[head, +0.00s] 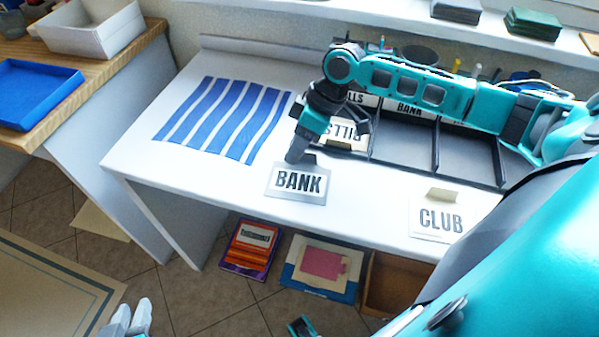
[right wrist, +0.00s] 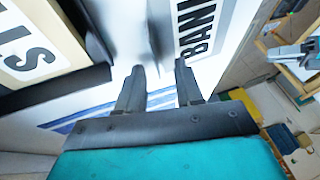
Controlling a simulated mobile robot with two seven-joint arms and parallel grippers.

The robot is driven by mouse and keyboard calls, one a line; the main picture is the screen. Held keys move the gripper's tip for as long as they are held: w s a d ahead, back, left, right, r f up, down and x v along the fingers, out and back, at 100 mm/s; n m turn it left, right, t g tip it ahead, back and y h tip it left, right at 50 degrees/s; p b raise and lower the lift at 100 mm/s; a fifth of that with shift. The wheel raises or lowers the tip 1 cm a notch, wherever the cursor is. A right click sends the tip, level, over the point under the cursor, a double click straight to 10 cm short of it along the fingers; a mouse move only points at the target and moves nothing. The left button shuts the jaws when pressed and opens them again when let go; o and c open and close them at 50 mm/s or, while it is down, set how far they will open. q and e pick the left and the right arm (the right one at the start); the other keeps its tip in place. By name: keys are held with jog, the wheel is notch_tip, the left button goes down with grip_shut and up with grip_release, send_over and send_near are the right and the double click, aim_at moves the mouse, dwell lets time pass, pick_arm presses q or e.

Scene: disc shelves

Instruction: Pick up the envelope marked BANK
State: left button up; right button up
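The envelope marked BANK (head: 283,190) lies on the white table near its front edge, with a grey tab at its top edge. It also shows in the right wrist view (right wrist: 204,15). My right gripper (head: 296,157) reaches down over the envelope's top edge, by the tab. In the right wrist view its two fingers (right wrist: 160,68) are apart, with a dark blurred shape, perhaps the tab, beyond the gap. I cannot tell if they touch it. My left gripper (head: 132,312) is low at the bottom left, away from the table; its finger gap is unclear.
An envelope marked CLUB (head: 440,220) lies to the right. A blue-striped mat (head: 222,117) covers the left of the table.

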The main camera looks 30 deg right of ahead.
jog(key=shift+f, duration=0.1)
jog(key=shift+c, duration=0.4)
grip_shut()
